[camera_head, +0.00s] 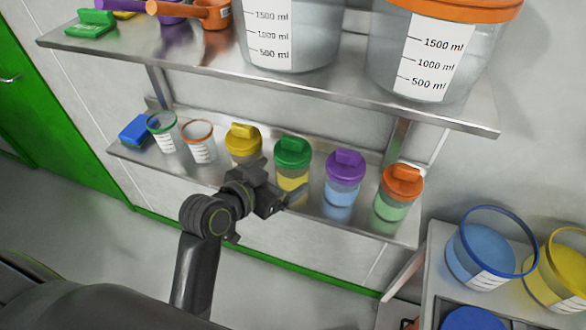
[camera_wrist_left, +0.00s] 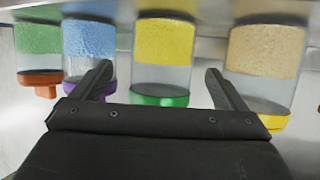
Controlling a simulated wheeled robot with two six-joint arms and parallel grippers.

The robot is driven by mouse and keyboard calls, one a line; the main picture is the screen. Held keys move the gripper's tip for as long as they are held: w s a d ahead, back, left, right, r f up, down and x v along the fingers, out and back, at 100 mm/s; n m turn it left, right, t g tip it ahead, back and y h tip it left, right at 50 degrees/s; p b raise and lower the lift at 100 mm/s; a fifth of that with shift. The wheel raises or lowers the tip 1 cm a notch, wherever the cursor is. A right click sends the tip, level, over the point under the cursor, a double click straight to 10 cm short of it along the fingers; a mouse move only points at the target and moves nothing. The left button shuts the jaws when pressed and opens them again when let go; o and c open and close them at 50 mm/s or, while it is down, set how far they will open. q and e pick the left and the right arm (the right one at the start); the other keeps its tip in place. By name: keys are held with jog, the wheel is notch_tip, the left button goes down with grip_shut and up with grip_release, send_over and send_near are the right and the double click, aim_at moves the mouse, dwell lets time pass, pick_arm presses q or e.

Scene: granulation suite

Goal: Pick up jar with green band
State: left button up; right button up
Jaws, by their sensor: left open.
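A clear jar with a green lid (camera_head: 292,152) and yellow contents stands upright on the lower steel shelf, between a yellow-lidded jar (camera_head: 243,140) and a purple-lidded jar (camera_head: 344,168). My left gripper (camera_head: 279,187) is open in front of it and hides part of its lower body. The left wrist view is upside down. There the green-lidded jar (camera_wrist_left: 162,50) lies between the lines of the two spread fingers (camera_wrist_left: 158,74), and I see no contact. A small clear beaker with a green rim (camera_head: 164,132) stands farther left. My right gripper is not in view.
An orange-lidded jar (camera_head: 400,188), an orange-rimmed beaker (camera_head: 200,143) and a blue item (camera_head: 138,131) share the lower shelf. The upper shelf (camera_head: 330,92) overhangs them and holds large measuring vessels. Blue (camera_head: 483,253) and yellow containers stand at the right.

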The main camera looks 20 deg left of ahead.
pick_arm(q)
jog(key=shift+f+p+x, duration=0.15)
jog(key=shift+p+x, duration=0.15)
jog(key=shift+x, duration=1.15)
jog(key=shift+f+p+x, duration=0.1)
jog(key=shift+p+x, duration=0.15)
jog(key=shift+x, duration=1.25)
jog(key=shift+a, duration=0.2)
jog(key=c, duration=1.2)
